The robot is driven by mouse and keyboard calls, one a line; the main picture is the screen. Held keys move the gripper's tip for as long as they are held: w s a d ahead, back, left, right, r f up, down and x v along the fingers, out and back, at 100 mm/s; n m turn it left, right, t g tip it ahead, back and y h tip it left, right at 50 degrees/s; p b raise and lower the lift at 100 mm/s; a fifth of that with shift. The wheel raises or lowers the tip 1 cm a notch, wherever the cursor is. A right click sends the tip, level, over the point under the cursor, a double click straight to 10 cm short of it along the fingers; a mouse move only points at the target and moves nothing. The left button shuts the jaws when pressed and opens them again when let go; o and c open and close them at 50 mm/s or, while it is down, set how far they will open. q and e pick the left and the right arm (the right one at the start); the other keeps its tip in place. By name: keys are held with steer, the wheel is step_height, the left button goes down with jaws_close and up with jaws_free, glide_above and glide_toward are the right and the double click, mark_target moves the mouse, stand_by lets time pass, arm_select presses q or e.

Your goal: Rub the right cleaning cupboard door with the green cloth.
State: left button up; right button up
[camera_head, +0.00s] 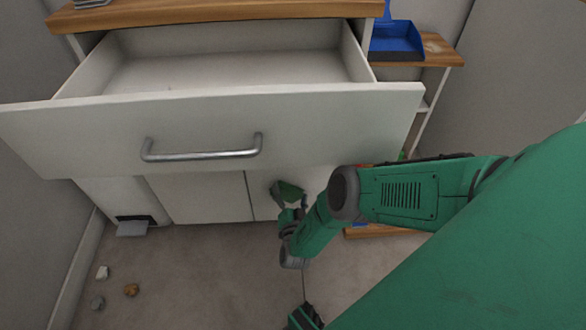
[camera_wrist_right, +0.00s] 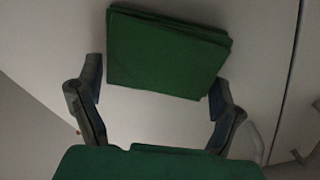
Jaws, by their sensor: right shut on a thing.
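The green cloth (camera_head: 291,190) is a folded, flat pad at the right cupboard door (camera_head: 261,182), under the open drawer. In the wrist view the cloth (camera_wrist_right: 165,50) lies flat in front of a pale panel. It looks very close to the panel, but I cannot tell if it touches. My right gripper (camera_head: 289,198) is shut on the cloth, with one finger on each side in the wrist view (camera_wrist_right: 156,78). My right arm hides the right part of the door. My left gripper is not in view.
An open, empty drawer (camera_head: 190,115) with a metal handle (camera_head: 203,152) juts out above the doors. A blue dustpan (camera_head: 396,40) sits on a wooden shelf (camera_head: 437,52) at the right. Several small lumps (camera_head: 131,290) lie on the floor at left, near a grey flap (camera_head: 132,228).

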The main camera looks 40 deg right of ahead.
steer(key=shift+p+v, duration=0.8)
steer(key=shift+v, duration=1.85)
steer(key=shift+s+a, duration=0.2)
steer(key=shift+s, duration=0.15)
steer(key=v, duration=0.3)
steer(key=shift+p, duration=0.3)
